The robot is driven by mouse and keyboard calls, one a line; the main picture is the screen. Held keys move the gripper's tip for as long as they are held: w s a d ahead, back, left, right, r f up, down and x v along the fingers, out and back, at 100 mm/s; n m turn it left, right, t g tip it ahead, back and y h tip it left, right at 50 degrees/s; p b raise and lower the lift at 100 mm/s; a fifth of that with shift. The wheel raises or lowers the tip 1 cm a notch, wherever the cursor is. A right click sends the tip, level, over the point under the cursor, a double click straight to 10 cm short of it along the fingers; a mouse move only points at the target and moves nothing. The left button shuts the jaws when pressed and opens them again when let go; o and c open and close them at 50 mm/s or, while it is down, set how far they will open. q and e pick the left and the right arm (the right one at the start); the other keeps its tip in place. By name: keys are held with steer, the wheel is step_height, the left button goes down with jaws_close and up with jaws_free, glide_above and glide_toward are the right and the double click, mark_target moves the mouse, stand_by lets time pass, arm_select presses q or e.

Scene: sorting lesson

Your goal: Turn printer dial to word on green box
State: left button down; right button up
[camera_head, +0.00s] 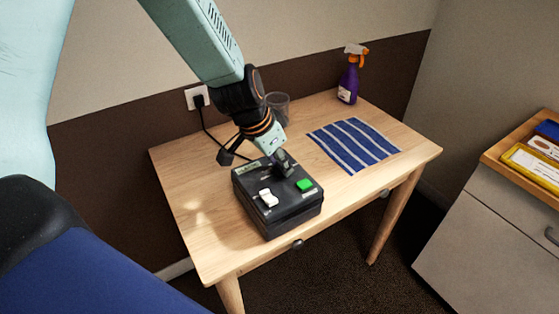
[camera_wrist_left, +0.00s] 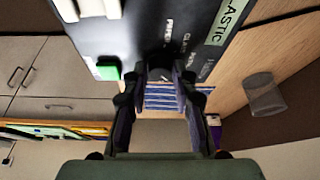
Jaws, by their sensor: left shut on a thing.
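A black box (camera_head: 262,206) stands on the wooden table, with a bright green button (camera_head: 305,184) and white rocker switches (camera_head: 268,198) on its top. A pale green label (camera_wrist_left: 228,20) on it shows letters reading "LASTIC", cut off by the picture edge. Small white words are printed near the dial; I cannot read them surely. My left gripper (camera_head: 284,164) reaches down to the back part of the box top. Its fingers (camera_wrist_left: 163,78) are shut around the dark dial, which they mostly hide. I cannot tell where the dial points. I see no separate green box. My right gripper is out of view.
A mesh cup (camera_head: 278,108) and a purple spray bottle (camera_head: 348,82) stand at the table's back. A blue striped cloth (camera_head: 352,143) lies right of the box. A cabinet (camera_head: 490,225) with a tray of items stands at right. The table's left side is clear.

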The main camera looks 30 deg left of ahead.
arm_select(q)
steer(key=shift+s+d+f+n+y+p, duration=0.1)
steer(key=shift+s+n+y+p, duration=0.1)
steer(key=shift+n+y+p, duration=0.45)
steer(key=shift+n, duration=0.55)
steer(key=shift+n+y+p, duration=0.25)
steer(key=shift+n+p, duration=0.75)
steer(key=shift+p, duration=0.1)
steer(key=shift+d+n+y+p, duration=0.1)
steer(key=shift+n+y+p, duration=0.5)
steer(key=shift+n+p, duration=1.25)
steer(key=shift+m+p, duration=0.35)
steer(key=shift+p, duration=0.15)
steer(key=shift+s+f+p, duration=0.15)
steer(key=shift+p, duration=0.3)
steer(key=c, duration=1.4)
jaws_free()
steer(key=o, duration=0.3)
steer(key=shift+w, duration=0.2)
